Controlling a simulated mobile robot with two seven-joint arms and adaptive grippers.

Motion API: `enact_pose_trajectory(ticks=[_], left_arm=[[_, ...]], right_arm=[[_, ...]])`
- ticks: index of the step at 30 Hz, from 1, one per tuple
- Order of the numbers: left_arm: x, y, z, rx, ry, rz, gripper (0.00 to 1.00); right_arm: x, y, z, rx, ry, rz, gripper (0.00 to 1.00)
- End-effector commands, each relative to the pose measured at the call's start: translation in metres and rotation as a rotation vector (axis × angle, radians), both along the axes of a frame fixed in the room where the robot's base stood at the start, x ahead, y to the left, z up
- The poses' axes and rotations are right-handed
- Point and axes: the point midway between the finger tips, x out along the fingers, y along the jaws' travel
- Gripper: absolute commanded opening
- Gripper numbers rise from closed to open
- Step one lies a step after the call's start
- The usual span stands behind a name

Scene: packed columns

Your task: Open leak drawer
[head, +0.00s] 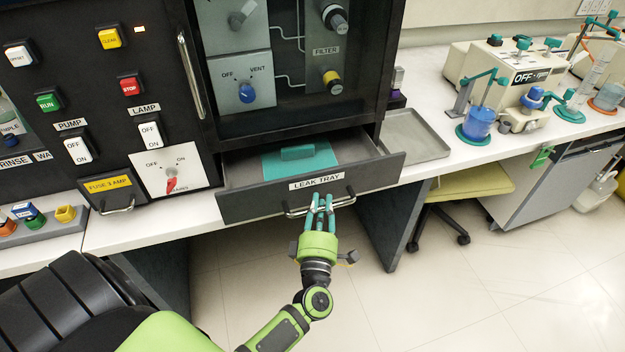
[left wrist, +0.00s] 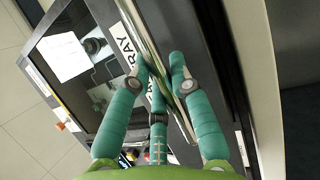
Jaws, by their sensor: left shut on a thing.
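The leak drawer (head: 256,199) is a dark drawer labelled "LEAK TRAY" below the black cabinet. It stands pulled partly out, and its inside shows a teal mat (head: 318,158) with a teal block (head: 297,152) on it. A metal bar handle (head: 296,213) runs along its front. My left gripper (head: 320,205) is shut on the handle near its right part. In the left wrist view the teal fingers (left wrist: 160,80) lie around the shiny handle bar (left wrist: 150,52), in front of the label. My right gripper is not in view.
The black cabinet (head: 283,108) with knobs and switches stands above the drawer. A grey metal tray (head: 414,135) lies on the bench to the right. The floor before the drawer is clear.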

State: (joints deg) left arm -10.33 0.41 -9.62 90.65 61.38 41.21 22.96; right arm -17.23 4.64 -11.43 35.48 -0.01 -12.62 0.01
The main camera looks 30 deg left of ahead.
Motion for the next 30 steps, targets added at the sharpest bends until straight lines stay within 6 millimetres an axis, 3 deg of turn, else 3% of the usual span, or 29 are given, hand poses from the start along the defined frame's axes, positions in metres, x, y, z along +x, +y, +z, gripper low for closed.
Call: enact_pose_trajectory(ticks=[3, 12, 19, 30], left_arm=[[-0.022, -0.025, -0.002, -0.002, 0.008, -0.002, 0.0], [-0.06, -0.071, -0.002, 0.0, 0.005, -0.002, 0.0], [-0.075, -0.088, -0.002, 0.001, 0.004, -0.002, 0.0], [-0.078, -0.092, -0.001, 0.002, 0.004, -0.003, 0.0]], right_arm=[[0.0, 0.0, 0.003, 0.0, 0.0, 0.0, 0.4], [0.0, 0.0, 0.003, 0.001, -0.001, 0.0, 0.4], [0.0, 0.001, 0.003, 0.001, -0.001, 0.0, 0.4], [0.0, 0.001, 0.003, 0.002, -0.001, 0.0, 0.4]])
